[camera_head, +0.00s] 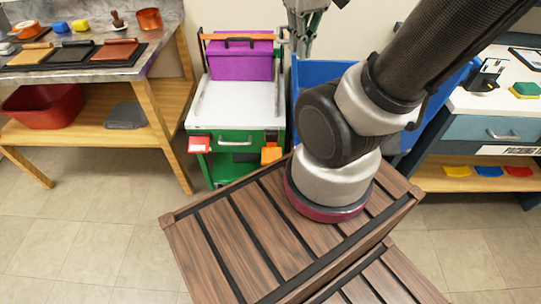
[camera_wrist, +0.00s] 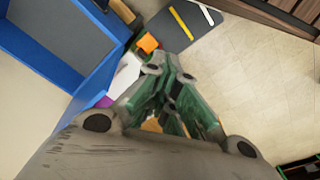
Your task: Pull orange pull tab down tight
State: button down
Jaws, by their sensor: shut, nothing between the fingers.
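The orange pull tab (camera_head: 271,154) hangs at the front right of the green cart (camera_head: 205,171), below its white top. It also shows in the wrist view (camera_wrist: 147,43), just beyond my fingertips and to the left. A purple box (camera_head: 240,63) stands on the cart top, with an orange strap (camera_head: 238,37) running across it. My gripper (camera_head: 303,45) is beside the box at its right, above the blue bin, partly cut off by the top edge. In the wrist view my gripper (camera_wrist: 172,62) is shut and empty, apart from the tab.
A blue bin (camera_head: 315,72) stands right of the cart, partly behind my arm. A slatted wooden crate (camera_head: 215,235) is in front. A workbench (camera_head: 165,45) stands left. Floor is clear at the front left.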

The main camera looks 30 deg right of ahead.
aim_at(272, 137)
jog(key=w+d+f+m+g, duration=0.1)
jog(key=w+f+g, duration=0.1)
jog(key=f, duration=2)
jog(key=w+f+g, duration=0.2)
jog(key=f, duration=2.1)
jog(key=w+t, duration=0.1)
jog(key=w, duration=0.2)
jog(key=w+d+f+t, duration=0.1)
jog(key=w, duration=0.2)
jog(key=w+f+t, duration=0.1)
jog(key=w+t, duration=0.1)
jog(key=w, duration=0.1)
jog(key=shift+w+d+f+m, duration=0.1)
jog(key=shift+w+d+m, duration=0.1)
jog(key=shift+w+m, duration=0.1)
